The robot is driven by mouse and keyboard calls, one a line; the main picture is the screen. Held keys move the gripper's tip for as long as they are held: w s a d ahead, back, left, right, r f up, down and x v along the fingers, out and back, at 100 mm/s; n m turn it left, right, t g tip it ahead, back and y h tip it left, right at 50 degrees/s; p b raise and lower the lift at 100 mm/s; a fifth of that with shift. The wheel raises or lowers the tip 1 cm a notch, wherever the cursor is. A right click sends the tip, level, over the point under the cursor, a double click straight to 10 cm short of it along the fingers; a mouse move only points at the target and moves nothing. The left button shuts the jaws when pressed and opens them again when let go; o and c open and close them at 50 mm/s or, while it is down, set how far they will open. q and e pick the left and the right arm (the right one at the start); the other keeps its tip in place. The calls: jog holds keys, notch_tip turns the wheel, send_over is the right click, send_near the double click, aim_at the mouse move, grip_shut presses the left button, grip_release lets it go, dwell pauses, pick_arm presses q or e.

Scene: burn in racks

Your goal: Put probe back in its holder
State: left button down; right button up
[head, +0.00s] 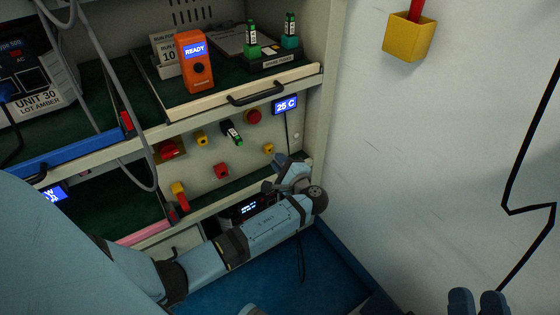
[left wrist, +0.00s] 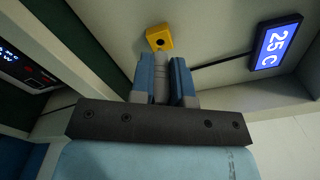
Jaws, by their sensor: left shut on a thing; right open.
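My left gripper (head: 279,172) is at the lower right of the rack's front panel. In the left wrist view, its blue fingers (left wrist: 167,75) are shut on a grey probe (left wrist: 161,64). The probe's end points at a yellow holder (left wrist: 159,38) with a dark round hole. The probe tip lies close below the holder; I cannot tell whether they touch. The holder is also small in the head view (head: 268,148), just above the gripper. The probe cannot be made out in the head view. My right gripper (head: 478,302) is open at the bottom right edge.
A blue "25 C" display (head: 285,105) is right of the holder, with a dark cable (left wrist: 222,60) running towards it. Knobs and a red button (head: 221,170) stud the panel. A drawer (head: 240,97) juts out above. The white wall at right leaves free room.

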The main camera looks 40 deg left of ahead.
pick_arm(q)
jog(key=shift+p, duration=0.45)
pick_arm(e)
jog(key=shift+r, duration=0.55)
dwell(0.4)
pick_arm(q)
jog(key=shift+x, duration=1.15)
dwell(0.4)
jog(key=c, duration=1)
grip_release()
pick_arm(e)
jog(key=shift+f, duration=0.1)
pick_arm(q)
jog(key=shift+p+v, duration=1.1)
jog(key=shift+v, duration=2.65)
pick_arm(e)
notch_tip(320, 180, down, 8)
jog(key=d+g+h, duration=0.2)
jog(key=g, duration=0.1)
jog(key=shift+r+h, duration=0.2)
jog(key=shift+h, duration=0.1)
